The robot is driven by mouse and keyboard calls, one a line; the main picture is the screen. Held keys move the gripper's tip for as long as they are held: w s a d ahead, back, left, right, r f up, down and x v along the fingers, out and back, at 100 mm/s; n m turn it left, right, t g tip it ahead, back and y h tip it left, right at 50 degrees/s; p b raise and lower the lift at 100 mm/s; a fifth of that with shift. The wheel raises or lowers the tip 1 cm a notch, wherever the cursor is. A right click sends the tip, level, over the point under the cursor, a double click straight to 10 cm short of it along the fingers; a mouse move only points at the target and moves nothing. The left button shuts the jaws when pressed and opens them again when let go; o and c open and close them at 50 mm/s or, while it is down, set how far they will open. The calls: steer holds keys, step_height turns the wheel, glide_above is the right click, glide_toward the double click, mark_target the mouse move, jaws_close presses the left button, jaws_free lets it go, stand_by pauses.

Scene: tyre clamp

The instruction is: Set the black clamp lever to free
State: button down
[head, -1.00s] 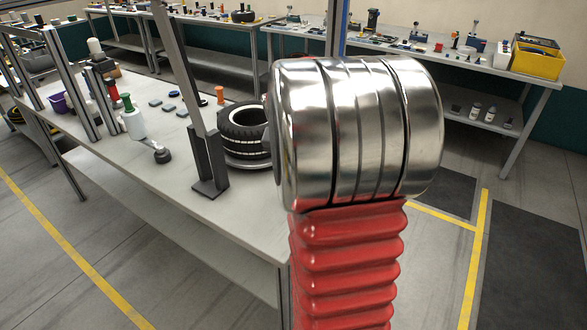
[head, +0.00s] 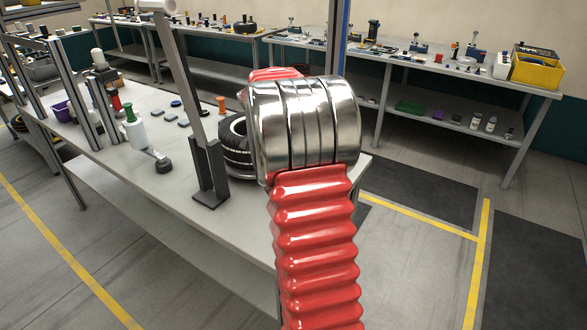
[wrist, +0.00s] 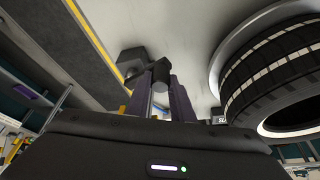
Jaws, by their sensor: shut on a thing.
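In the wrist view, my gripper (wrist: 160,92) has its two dark fingers close together around a black knob-like end (wrist: 162,72), which I take to be the clamp lever. A black block (wrist: 131,62) sits just beyond it, likely part of the clamp. The lever's full length and its setting cannot be made out. The black tyre (wrist: 275,75) lies on a pale round base to the right, apart from the fingers. In the head view the tyre (head: 234,148) is partly covered by my arm, which also hides my gripper and the lever.
A long bench with tools and a yellow bin (head: 535,70) runs behind.

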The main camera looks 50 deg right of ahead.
steer(key=shift+w+d+m, duration=0.35)
steer(key=shift+w+m, duration=0.15)
steer(key=shift+m, duration=0.2)
steer(key=c, duration=1.9)
jaws_free()
steer(key=o, duration=0.4)
steer(key=shift+g, duration=0.3)
steer(key=shift+c, duration=0.2)
steer(key=shift+s+d, duration=0.1)
steer(key=v, duration=1.3)
steer(key=shift+r, duration=0.4)
